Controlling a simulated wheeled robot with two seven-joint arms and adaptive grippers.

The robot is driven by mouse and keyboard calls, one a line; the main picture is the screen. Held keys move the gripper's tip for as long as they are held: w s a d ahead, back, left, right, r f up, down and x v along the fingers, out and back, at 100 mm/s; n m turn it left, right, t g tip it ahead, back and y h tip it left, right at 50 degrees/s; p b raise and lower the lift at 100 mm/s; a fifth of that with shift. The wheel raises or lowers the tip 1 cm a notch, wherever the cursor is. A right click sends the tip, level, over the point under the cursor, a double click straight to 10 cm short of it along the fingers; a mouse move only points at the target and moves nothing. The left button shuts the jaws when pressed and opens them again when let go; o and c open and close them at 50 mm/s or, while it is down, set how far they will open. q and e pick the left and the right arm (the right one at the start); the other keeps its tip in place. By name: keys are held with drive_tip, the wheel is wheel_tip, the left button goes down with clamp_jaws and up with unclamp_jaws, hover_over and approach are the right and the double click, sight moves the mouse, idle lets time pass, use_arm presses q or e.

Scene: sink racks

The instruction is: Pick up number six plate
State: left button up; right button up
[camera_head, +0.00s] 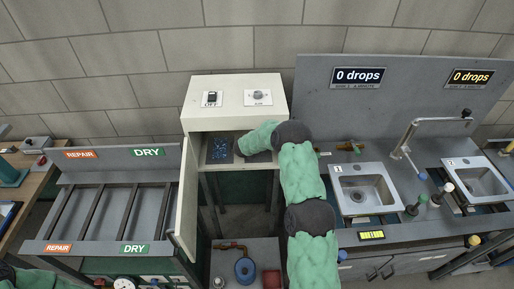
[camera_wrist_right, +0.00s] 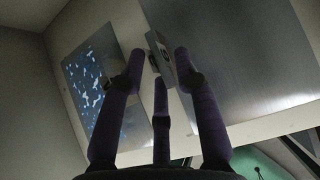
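In the head view my right arm's green sleeve reaches into the open white cabinet (camera_head: 227,103), and the cabinet hides its gripper. In the right wrist view the right gripper (camera_wrist_right: 159,62) has its dark fingers spread apart. A small grey metal plate (camera_wrist_right: 163,45) with a dark round mark shows between and beyond the fingertips. I cannot read a six on it, nor tell whether a finger touches it. A blue speckled panel (camera_wrist_right: 92,85) is left of the fingers; in the head view it (camera_head: 219,150) lies inside the cabinet. My left gripper is out of view.
The cabinet's door (camera_head: 187,195) stands open on the left. A grey rack (camera_head: 110,210) with REPAIR and DRY labels is left of it. Two sinks (camera_head: 364,189) (camera_head: 480,180) and a tap (camera_head: 405,145) are on the right. Pipe parts (camera_head: 245,269) sit below the cabinet.

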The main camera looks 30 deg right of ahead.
drive_tip(key=shift+w+d+f, duration=0.1)
clamp_jaws()
drive_tip(key=shift+r, duration=0.2)
